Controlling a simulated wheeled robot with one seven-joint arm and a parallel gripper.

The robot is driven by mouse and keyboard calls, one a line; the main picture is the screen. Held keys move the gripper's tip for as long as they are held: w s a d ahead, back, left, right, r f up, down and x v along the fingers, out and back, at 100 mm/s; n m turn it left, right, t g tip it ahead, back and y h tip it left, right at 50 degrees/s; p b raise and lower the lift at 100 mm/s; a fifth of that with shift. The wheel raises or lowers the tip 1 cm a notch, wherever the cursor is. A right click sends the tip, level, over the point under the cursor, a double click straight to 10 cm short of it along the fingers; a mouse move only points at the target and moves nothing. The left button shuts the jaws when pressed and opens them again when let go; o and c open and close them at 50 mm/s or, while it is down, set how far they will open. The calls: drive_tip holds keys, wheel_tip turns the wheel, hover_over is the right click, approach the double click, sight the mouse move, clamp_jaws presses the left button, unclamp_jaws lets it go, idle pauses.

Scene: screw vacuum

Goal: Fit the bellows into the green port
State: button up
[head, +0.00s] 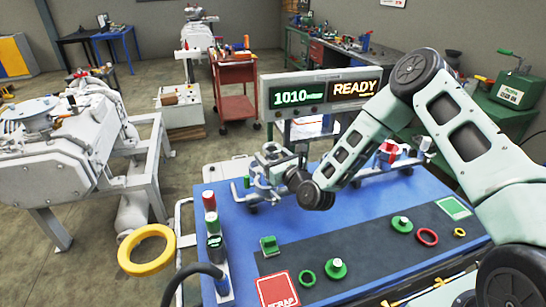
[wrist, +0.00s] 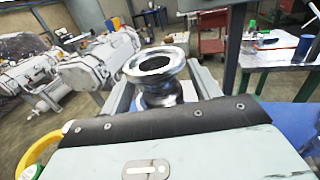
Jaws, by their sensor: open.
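My gripper (head: 268,175) is at the back left of the blue table, beside silvery metal fittings, and is open. A shiny flanged metal piece (wrist: 157,68) with a round open mouth stands upright just beyond the housing in the wrist view. It may be the bellows or a port; I cannot tell which. Whether it touches the fingers is hidden. No port clearly marked green is distinguishable; a small green part (head: 247,181) shows left of the gripper in the head view.
The blue table (head: 235,235) bears a dark mat with green flanged parts (head: 336,268), a red ring (head: 427,237) and a red scrap square (head: 278,290). A red-green signal post (head: 211,225) stands at left. A display (head: 320,92) reads 1010 and READY behind. A yellow ring (head: 146,250) stands left.

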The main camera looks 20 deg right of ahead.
drive_tip(key=shift+r+p, duration=0.5)
drive_tip(key=shift+p, duration=0.05)
drive_tip(key=b+v, duration=0.4)
drive_tip(key=v, duration=0.8)
drive_tip(key=a+n+g+y, duration=0.1)
drive_tip(key=a+n, duration=0.1)
drive_tip(key=n, duration=0.1)
drive_tip(key=s+a+n+g+y, duration=0.1)
drive_tip(key=a+n, duration=0.1)
drive_tip(key=n, duration=0.1)
drive_tip(key=a+n+g+y, duration=0.1)
drive_tip(key=a+n+g, duration=0.1)
drive_tip(key=n, duration=0.1)
drive_tip(key=shift+s+a+f, duration=0.1)
drive_tip(key=shift+s+a, duration=0.15)
drive_tip(key=shift+a, duration=0.05)
drive_tip(key=s+a+n+g, duration=0.6)
drive_tip(key=s+n, duration=0.1)
drive_tip(key=n, duration=0.6)
drive_tip(key=s+d+r+n+g+h, duration=0.1)
drive_tip(key=s+r+n+g+h, duration=0.2)
drive_tip(key=s+n, duration=0.6)
drive_tip(key=s+d+r+n+g+h, duration=0.2)
drive_tip(key=s+r+n+g+h, duration=0.2)
drive_tip(key=s, duration=0.9)
wheel_tip(320, 180, up, 3)
drive_tip(key=n, duration=0.5)
drive_tip(key=shift+s+d+n, duration=0.15)
drive_tip(key=shift+s+n, duration=0.15)
drive_tip(key=shift+n, duration=0.1)
